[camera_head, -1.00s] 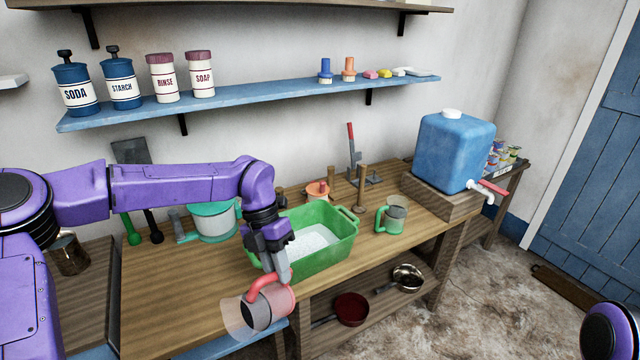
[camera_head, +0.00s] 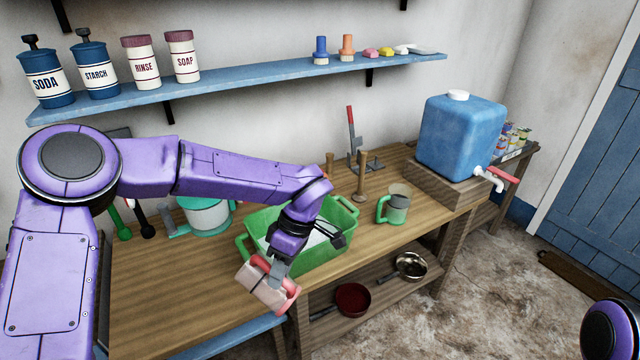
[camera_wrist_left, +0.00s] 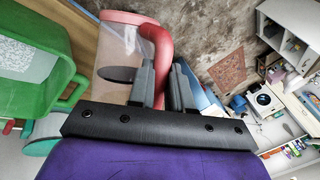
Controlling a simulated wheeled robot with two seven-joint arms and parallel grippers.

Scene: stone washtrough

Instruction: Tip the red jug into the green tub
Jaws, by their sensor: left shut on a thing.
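The red jug (camera_head: 262,288) has a clear pinkish body with a red handle. My left gripper (camera_head: 277,268) is shut on its handle, in front of the workbench's near edge. The jug is tilted, and its contents cannot be made out. The green tub (camera_head: 333,252) stands on the bench just behind the jug, with pale contents, partly hidden by my gripper. In the left wrist view the jug (camera_wrist_left: 112,60) and its red handle lie at the gripper fingers (camera_wrist_left: 160,88), and the tub (camera_wrist_left: 30,85) is apart at the left. My right gripper is not in view.
A green-handled mug (camera_head: 394,206) and wooden posts (camera_head: 362,183) stand right of and behind the tub. A teal pot (camera_head: 205,215) is to its left. A blue water container (camera_head: 462,138) stands at the right. A red pan (camera_head: 352,299) lies on the lower shelf.

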